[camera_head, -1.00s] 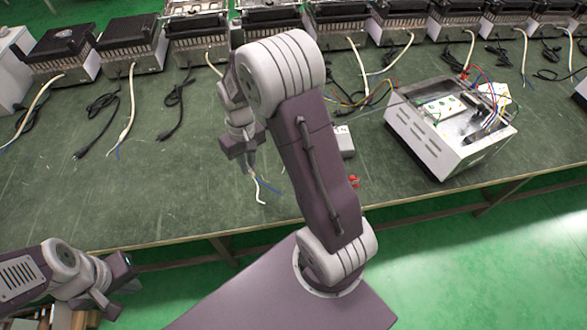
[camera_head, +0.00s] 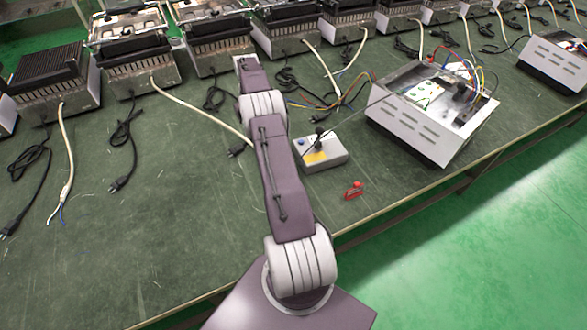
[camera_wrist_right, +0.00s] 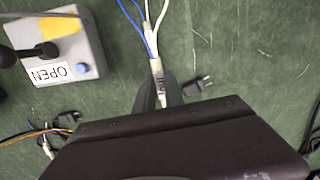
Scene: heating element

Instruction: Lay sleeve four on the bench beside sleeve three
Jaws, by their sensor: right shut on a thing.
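My right gripper (camera_wrist_right: 159,92) is shut on a pale cable sleeve (camera_wrist_right: 156,68), with blue and white wire ends running out past it in the right wrist view. The sleeve is over the green bench (camera_wrist_right: 230,50); I cannot tell whether it touches the top. In the head view my right arm hides this gripper and the sleeve. A white cable (camera_head: 195,104) from a grill runs to behind my arm. Another white cable with a blue wire end (camera_head: 62,212) lies at the left. I cannot tell which sleeve is three or four. My left gripper is not in view.
A grey button box (camera_head: 320,153) and a red clip (camera_head: 354,190) lie right of my arm. An open-topped wired case (camera_head: 430,112) stands beyond them. Grills (camera_head: 130,50) with black plug cords line the back. The bench's left middle (camera_head: 165,215) is mostly clear.

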